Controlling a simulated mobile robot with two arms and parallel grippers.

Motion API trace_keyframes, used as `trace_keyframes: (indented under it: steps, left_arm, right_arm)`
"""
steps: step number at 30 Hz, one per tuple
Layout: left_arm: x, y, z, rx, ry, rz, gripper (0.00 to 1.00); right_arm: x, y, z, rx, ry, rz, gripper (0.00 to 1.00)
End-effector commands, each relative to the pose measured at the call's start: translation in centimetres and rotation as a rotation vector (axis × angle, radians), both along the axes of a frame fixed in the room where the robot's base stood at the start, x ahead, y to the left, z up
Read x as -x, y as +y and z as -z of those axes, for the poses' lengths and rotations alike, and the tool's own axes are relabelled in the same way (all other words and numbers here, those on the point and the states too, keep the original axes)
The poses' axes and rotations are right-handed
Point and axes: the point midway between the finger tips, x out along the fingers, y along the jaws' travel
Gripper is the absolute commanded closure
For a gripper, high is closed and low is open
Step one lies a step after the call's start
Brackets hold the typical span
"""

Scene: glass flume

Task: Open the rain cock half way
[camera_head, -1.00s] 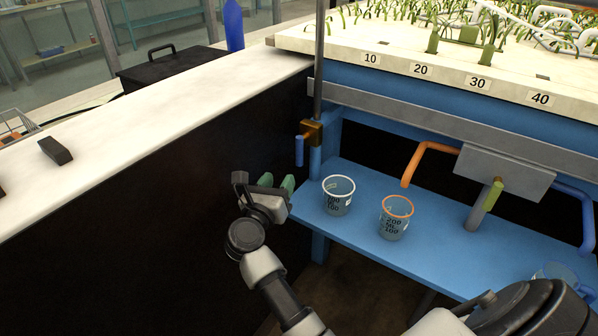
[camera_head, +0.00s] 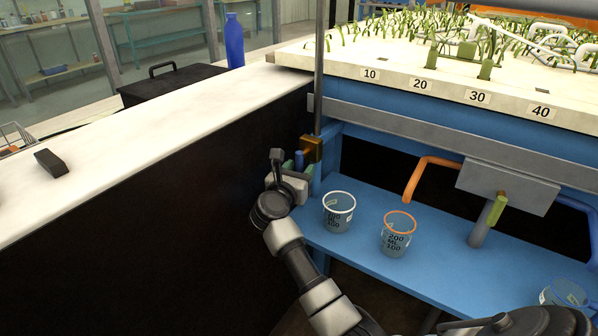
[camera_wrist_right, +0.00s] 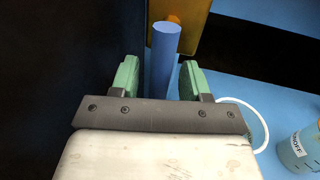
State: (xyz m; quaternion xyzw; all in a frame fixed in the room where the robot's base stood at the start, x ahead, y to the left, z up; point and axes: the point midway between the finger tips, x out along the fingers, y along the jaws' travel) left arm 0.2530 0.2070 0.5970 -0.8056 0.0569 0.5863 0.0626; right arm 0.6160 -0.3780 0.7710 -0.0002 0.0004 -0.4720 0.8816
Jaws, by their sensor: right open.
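The rain cock is a brass block (camera_head: 313,147) on a thin upright pipe, with a blue lever (camera_head: 299,159) hanging down from it. In the right wrist view the brass block (camera_wrist_right: 180,28) is at the top, and the blue lever (camera_wrist_right: 164,62) stands between my fingers. My right gripper (camera_head: 298,168) is open at the lever, one green finger on each side. In the wrist view the gripper (camera_wrist_right: 159,78) shows gaps on both sides of the lever, so it is not clamped. The lever's lower end is partly hidden in the head view. My left gripper is not in view.
A white-rimmed beaker (camera_head: 338,214) and an orange-rimmed beaker (camera_head: 396,236) stand on the blue shelf (camera_head: 440,265), right of my gripper. A dark wall (camera_head: 190,210) is close on the left. An orange pipe (camera_head: 425,172) and a green-handled outlet (camera_head: 498,205) are farther right.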

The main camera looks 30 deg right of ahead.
Motion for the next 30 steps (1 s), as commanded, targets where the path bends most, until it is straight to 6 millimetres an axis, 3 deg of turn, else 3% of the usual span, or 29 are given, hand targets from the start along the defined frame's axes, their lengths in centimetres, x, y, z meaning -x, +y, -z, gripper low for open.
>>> trace_keyframes:
  steps: [7, 17, 30]
  left_arm:
    - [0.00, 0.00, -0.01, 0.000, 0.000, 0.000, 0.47]
    - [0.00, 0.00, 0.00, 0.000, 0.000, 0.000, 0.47]
    - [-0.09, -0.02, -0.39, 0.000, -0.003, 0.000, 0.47]
  right_arm:
    - [-0.06, -0.07, 0.00, 0.000, 0.000, 0.000, 0.54]
    - [-0.04, -0.04, 0.00, 0.000, 0.000, -0.001, 1.00]
    - [0.04, -0.06, -0.15, 0.007, 0.020, 0.000, 1.00]
